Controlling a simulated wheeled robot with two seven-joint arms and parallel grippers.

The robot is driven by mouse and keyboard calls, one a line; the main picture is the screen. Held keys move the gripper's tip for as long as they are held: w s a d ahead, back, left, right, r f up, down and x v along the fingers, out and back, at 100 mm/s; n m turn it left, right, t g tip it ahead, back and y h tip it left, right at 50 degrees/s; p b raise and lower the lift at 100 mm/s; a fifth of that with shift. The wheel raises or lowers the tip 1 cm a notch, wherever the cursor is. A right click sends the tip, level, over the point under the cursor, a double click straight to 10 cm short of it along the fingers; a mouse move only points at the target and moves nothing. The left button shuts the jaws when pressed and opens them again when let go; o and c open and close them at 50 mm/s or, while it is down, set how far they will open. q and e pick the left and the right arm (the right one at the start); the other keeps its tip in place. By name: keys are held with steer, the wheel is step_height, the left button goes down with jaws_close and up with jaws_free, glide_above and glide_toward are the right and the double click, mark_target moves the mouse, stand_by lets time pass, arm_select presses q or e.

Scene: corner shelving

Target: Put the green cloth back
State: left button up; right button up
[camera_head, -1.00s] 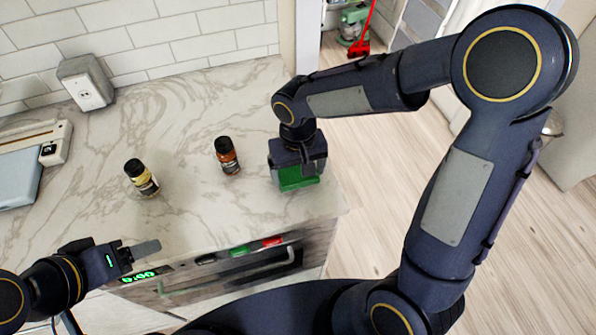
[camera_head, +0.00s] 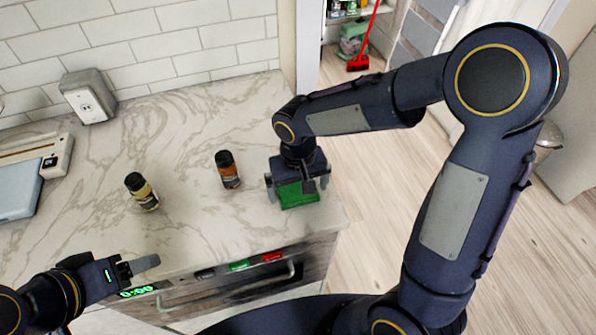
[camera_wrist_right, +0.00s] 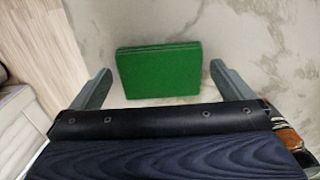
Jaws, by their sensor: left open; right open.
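The green cloth (camera_head: 299,196) is a folded block lying on the marble counter near its right end. In the right wrist view the cloth (camera_wrist_right: 159,71) lies between the two spread fingers, with a gap on each side. My right gripper (camera_head: 298,192) is open above the cloth, pointing down, and partly hides it in the head view; its fingers also show in the right wrist view (camera_wrist_right: 158,83). My left gripper (camera_head: 146,264) is at the lower left by the counter's front edge, away from the cloth; its fingers show edge-on.
Two small bottles, one yellow-labelled (camera_head: 142,191) and one orange-brown (camera_head: 228,170), stand on the counter left of the cloth. An appliance front with a handle (camera_head: 240,287) is below the edge. Beyond the doorway are a red broom (camera_head: 358,64) and shelving.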

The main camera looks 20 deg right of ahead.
mark_target(298, 191)
step_height(298, 191, up, 12)
steer(key=f, duration=0.1)
steer(key=s+d+m+t+y, duration=0.1)
steer(key=s+d+t+y, duration=0.1)
steer(key=s, duration=0.6)
steer(key=s+d+m+t+y, duration=0.1)
steer(key=s+d+t, duration=0.2)
steer(key=s+d, duration=0.4)
steer(key=shift+s+t+y, duration=0.4)
